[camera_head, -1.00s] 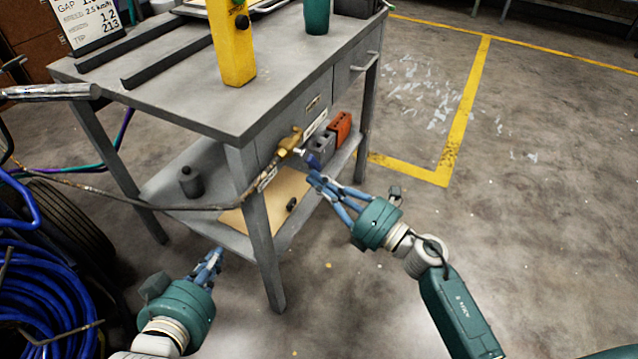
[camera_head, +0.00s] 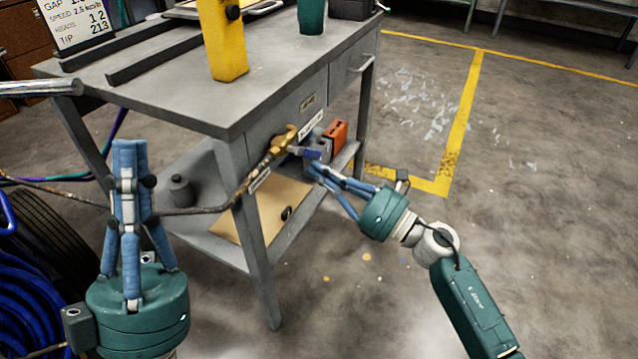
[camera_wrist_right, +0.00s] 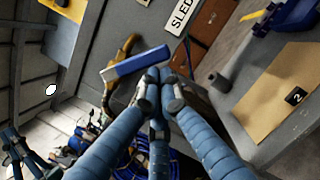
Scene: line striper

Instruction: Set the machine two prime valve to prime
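A brass valve (camera_head: 283,141) with a blue lever handle (camera_head: 308,152) sits at the front of the grey workbench, below its top. In the right wrist view the brass body (camera_wrist_right: 119,66) shows behind the blue handle (camera_wrist_right: 140,61), which slants across the picture. My right gripper (camera_head: 313,168) has its fingertips together beside the handle's end, close to it or touching; I cannot tell which. The fingertips (camera_wrist_right: 160,84) hold nothing visible between them. My left gripper (camera_head: 129,150) points up at the left of the bench, its fingers together and empty.
The workbench (camera_head: 180,105) carries a yellow post (camera_head: 222,45) and a green cup (camera_head: 311,15). Its lower shelf holds a dark canister (camera_head: 181,190) and a tan board (camera_head: 272,208). A hose (camera_head: 190,211) runs from the valve leftward. The floor at right is clear.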

